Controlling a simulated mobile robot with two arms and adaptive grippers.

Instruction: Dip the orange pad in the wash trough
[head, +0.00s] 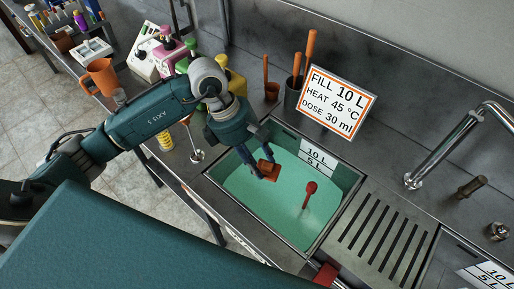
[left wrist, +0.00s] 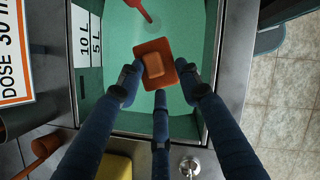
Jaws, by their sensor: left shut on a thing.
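My left gripper (head: 263,174) reaches down over the wash trough (head: 213,172), a steel basin holding green liquid. Its fingers are shut on the orange pad (head: 269,165). In the left wrist view the orange pad (left wrist: 156,63) is a square with a raised lighter block, between the dark blue fingers (left wrist: 155,85). The pad is over the green liquid; I cannot tell whether it touches the surface. A red-tipped probe (head: 310,188) stands in the liquid to the right of the pad. My right gripper is not in view.
A sign (head: 338,103) stands behind the trough. A level label (head: 318,156) is on its back wall. A tap (head: 445,147) and drain grooves (head: 380,232) lie to the right. An orange jug (head: 102,77) and several bottles crowd the counter at left.

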